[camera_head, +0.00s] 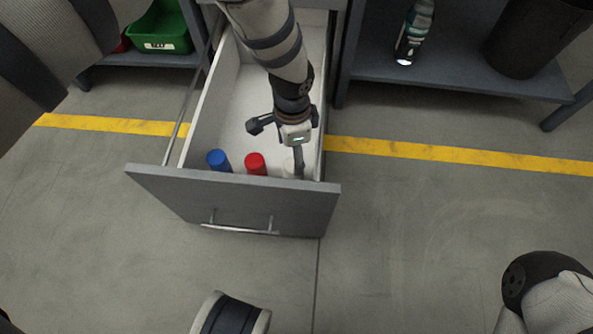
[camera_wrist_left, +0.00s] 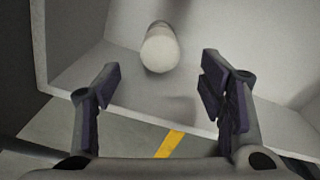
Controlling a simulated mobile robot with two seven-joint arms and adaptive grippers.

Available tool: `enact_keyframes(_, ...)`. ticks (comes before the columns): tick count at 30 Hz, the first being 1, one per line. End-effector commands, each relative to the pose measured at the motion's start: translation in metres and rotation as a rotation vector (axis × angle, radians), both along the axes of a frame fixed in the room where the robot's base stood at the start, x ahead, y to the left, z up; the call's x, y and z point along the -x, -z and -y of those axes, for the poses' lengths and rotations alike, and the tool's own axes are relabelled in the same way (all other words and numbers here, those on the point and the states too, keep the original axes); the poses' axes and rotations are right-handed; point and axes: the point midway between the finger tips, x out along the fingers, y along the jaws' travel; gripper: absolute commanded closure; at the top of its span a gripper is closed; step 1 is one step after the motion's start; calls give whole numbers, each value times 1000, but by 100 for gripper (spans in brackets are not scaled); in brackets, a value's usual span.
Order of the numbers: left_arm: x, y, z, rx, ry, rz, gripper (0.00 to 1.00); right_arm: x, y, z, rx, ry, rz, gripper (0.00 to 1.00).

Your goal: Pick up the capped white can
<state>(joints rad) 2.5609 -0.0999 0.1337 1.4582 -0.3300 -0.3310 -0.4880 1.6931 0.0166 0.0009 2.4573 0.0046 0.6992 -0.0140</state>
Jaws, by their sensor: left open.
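The capped white can (camera_head: 289,168) stands in the front right corner of the open drawer, partly hidden by a finger of my left gripper in the head view. In the left wrist view the white can (camera_wrist_left: 161,52) shows its pale round top, beyond the fingertips and roughly midway between them. My left gripper (camera_head: 279,146) reaches down into the drawer near the can. Its two fingers (camera_wrist_left: 160,85) are wide apart with nothing between them. My right gripper is out of the picture.
A blue can (camera_head: 219,160) and a red can (camera_head: 255,164) stand left of the white can along the front panel (camera_head: 235,200) of the drawer. The drawer walls are close around my gripper. A shelf at right holds a bottle (camera_head: 414,32) and a dark bin (camera_head: 530,38).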

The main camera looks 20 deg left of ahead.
Motion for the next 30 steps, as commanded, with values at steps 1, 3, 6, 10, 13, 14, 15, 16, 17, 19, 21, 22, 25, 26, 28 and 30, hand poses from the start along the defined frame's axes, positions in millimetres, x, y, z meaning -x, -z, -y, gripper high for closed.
enact_keyframes(1, 0, 10, 0, 0, 0, -1, 36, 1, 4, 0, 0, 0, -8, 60)
enact_keyframes(3, 0, 17, 0, 0, 0, -1, 36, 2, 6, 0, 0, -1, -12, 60)
enact_keyframes(6, 1, 38, 0, 0, 0, -4, 36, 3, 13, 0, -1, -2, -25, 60)
enact_keyframes(10, 1, 69, 0, -1, 0, -4, 36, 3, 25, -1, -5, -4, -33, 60)
enact_keyframes(13, 1, 79, 0, 0, -1, -1, 36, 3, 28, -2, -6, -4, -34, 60)
enact_keyframes(14, 0, 79, 0, 0, -1, 0, 36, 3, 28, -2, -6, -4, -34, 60)
enact_keyframes(15, 0, 78, 0, -1, -1, 1, 36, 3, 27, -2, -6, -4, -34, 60)
enact_keyframes(16, 0, 77, 0, 0, -1, 1, 36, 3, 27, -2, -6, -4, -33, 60)
enact_keyframes(17, 0, 77, 0, 0, -1, 1, 36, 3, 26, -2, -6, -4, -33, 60)
enact_keyframes(19, 0, 76, 0, 0, -1, 1, 41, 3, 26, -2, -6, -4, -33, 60)
enact_keyframes(21, 0, 76, 0, 0, -1, 1, 57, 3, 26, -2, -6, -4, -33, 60)
enact_keyframes(22, 0, 76, 0, 0, -1, 1, 63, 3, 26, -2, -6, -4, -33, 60)
enact_keyframes(25, 1, 76, 0, 1, -1, 1, 86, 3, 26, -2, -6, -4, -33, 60)
enact_keyframes(26, 1, 76, 0, 1, -1, 1, 93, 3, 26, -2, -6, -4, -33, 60)
enact_keyframes(28, 0, 76, 0, 0, -1, 1, 94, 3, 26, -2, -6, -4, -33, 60)
enact_keyframes(30, 0, 76, 0, 0, -1, 1, 94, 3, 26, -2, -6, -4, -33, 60)
